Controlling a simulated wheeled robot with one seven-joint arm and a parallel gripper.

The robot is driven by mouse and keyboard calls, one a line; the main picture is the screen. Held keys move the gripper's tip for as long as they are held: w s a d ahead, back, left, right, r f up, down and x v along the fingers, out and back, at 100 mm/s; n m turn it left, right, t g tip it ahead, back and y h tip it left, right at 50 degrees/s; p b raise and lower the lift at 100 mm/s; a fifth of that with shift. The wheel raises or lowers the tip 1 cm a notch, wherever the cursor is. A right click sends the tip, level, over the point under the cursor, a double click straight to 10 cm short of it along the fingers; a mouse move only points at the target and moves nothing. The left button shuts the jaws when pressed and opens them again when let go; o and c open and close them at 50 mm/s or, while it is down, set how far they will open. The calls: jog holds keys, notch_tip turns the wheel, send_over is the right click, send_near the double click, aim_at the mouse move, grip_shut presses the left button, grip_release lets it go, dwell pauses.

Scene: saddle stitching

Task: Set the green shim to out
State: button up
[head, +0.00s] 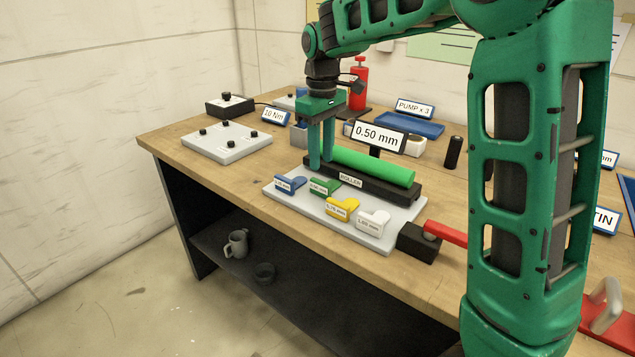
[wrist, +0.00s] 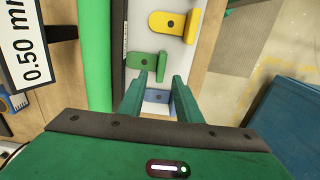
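The green shim (head: 325,186) lies on the grey plate (head: 282,204) in front of the green roller (head: 372,166). It sits closer to the roller than the yellow shim (head: 342,208). In the wrist view the green shim (wrist: 146,62) shows just beyond my fingertips, its upright tab toward the right. Fingertip height is unclear.
A white shim (head: 372,221) ends the row at the right. A "0.50 mm" sign (head: 378,137) stands behind the roller. A black block with a red handle (head: 445,234) is at the plate's right. The table front edge is close to the plate.

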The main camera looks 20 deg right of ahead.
aim_at(320, 181)
notch_tip(320, 181, down, 9)
jog(key=shift+a+r, duration=0.1)
jog(key=shift+r, duration=0.05)
dwell(0.4)
grip_shut()
